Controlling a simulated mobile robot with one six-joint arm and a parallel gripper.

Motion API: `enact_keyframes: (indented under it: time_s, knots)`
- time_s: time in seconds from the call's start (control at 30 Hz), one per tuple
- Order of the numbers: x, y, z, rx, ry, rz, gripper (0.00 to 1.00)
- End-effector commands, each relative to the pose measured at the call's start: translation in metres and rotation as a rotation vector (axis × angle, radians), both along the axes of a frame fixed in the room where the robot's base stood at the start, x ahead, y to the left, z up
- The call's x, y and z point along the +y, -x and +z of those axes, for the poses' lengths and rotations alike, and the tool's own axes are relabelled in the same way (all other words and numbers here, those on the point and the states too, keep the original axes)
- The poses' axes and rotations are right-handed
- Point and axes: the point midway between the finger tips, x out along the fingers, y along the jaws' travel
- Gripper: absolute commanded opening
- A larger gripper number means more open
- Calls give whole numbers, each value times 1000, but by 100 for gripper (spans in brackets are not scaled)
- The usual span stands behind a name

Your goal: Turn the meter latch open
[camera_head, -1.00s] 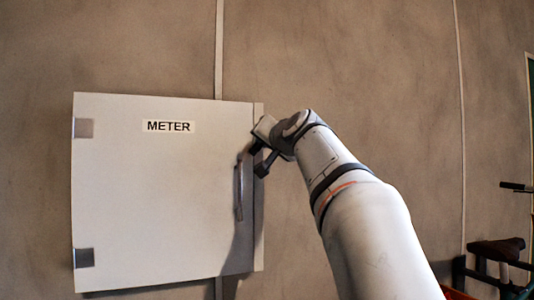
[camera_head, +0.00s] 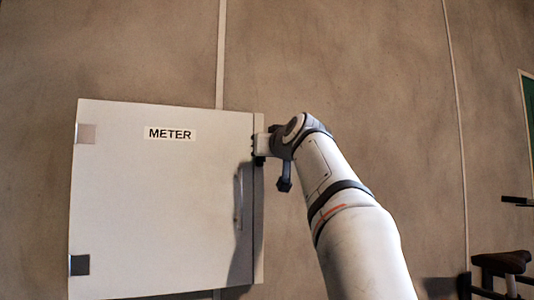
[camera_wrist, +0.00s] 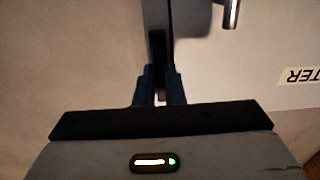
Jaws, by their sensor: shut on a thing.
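The meter cabinet's pale door (camera_head: 160,220) fills the left of the head view, with a "METER" label (camera_head: 170,134) near its top. My gripper (camera_head: 259,150) is at the door's right edge, above the handle. In the wrist view, where the label is upside down, my gripper's two fingers (camera_wrist: 159,88) are closed around a slim dark latch (camera_wrist: 157,50). The latch lies along the seam at the door's edge. In the head view my gripper mostly hides it. The door looks shut.
A vertical metal bar handle (camera_head: 239,198) is on the door below my gripper; its end also shows in the wrist view (camera_wrist: 231,12). Two hinges (camera_head: 80,264) are on the door's left side. Bare wall surrounds the cabinet. A bicycle saddle (camera_head: 503,262) is at the lower right.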

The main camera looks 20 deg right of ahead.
Motion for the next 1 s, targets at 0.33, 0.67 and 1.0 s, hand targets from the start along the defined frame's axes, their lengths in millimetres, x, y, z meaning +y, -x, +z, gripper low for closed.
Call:
enact_keyframes:
  time_s: [0.33, 0.67, 1.0]
  knots:
    - [0, -2, -5, 12, 10, 2, 0]
    - [0, -1, -3, 8, 10, 1, 26]
    - [0, 3, -1, 3, 9, 0, 31]
